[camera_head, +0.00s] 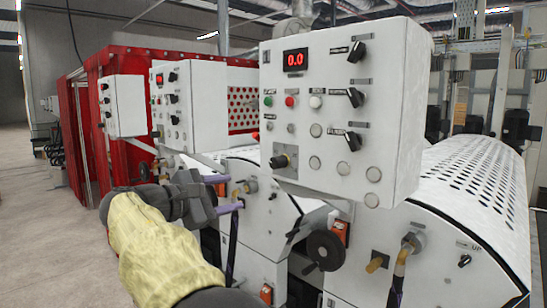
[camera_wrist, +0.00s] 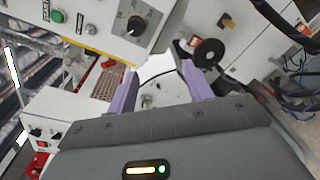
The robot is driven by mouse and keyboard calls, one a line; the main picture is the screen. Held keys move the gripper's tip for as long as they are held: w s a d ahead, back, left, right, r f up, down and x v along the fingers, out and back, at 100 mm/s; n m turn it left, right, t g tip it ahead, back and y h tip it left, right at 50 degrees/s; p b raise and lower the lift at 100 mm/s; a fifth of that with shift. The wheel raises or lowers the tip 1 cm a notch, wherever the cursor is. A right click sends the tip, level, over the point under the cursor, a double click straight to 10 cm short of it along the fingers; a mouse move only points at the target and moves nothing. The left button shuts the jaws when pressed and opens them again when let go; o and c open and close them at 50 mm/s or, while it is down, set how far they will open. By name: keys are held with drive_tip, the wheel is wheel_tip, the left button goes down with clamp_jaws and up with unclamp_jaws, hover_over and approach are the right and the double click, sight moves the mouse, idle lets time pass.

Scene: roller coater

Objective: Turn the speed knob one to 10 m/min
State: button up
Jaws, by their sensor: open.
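The near white control box (camera_head: 390,120) carries a red display (camera_head: 295,60) that reads 0.0. A black rotary knob (camera_head: 281,161) on a dark dial plate sits at the box's lower left corner. I take it for the speed knob; its label is too small to read. In the wrist view the knob (camera_wrist: 136,26) shows with its dial near the top. My gripper (camera_head: 236,192) is open and empty, below and left of the knob and apart from it. Its purple fingers also show in the wrist view (camera_wrist: 158,72), with the knob beyond and above them.
Three black selector switches run down the right of the box, one being the middle switch (camera_head: 354,97). Below stand a black handwheel (camera_head: 325,250) and a brass fitting (camera_head: 374,265). A second control box (camera_head: 190,105) and red guards (camera_head: 85,130) lie left. Open floor (camera_head: 35,220) is at left.

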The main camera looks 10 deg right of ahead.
sight(273, 163)
drive_tip(key=shift+h, duration=0.6)
drive_tip(key=r, duration=0.1)
drive_tip(key=s+a+r, duration=0.1)
drive_tip(key=a+r, duration=0.1)
drive_tip(key=r, duration=0.1)
drive_tip(key=shift+s, duration=0.15)
drive_tip(key=p+x, duration=0.2)
drive_tip(key=x, duration=0.3)
drive_tip(key=p+x, duration=0.2)
drive_tip(key=x, duration=0.4)
drive_tip(key=p+x, duration=0.2)
drive_tip(key=x, duration=0.3)
drive_tip(key=shift+w+d+r, duration=0.15)
drive_tip(key=shift+w+r, duration=0.15)
drive_tip(key=shift+w+d+f+p, duration=0.15)
drive_tip(key=shift+w+d+p, duration=0.15)
drive_tip(key=shift+d, duration=0.1)
drive_tip(key=shift+c, duration=0.2)
drive_tip(key=c, duration=0.9)
